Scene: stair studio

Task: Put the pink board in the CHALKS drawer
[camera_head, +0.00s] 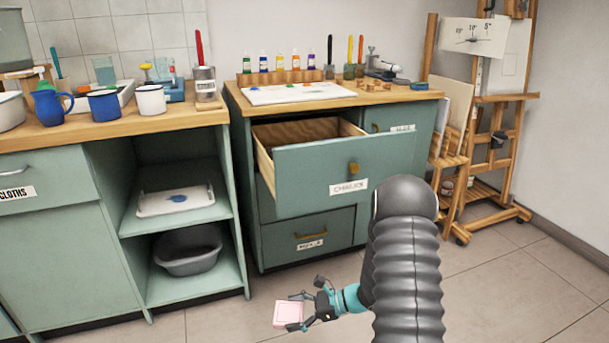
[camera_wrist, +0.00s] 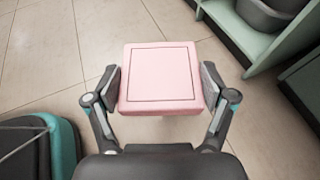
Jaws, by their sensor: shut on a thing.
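The pink board (camera_head: 288,313) is a small, thick, square pink block with a thin outline on its face. My gripper (camera_head: 307,310) is shut on it and holds it low, over the tiled floor and in front of the cabinets. In the wrist view the pink board (camera_wrist: 160,78) sits between the two fingers of my gripper (camera_wrist: 160,90), one on each side. The CHALKS drawer (camera_head: 345,165) is pulled open from the green right cabinet, with its label and a brass handle on the front. Part of its wooden inside shows; the rest is hidden by its front.
A closed drawer (camera_head: 308,238) lies below the open one. The left cabinet's open shelves hold a white tray (camera_head: 175,200) and a grey basin (camera_head: 189,250). The worktop (camera_head: 240,100) carries paints and tools. A wooden easel (camera_head: 505,140) stands right. The floor (camera_head: 500,285) is clear.

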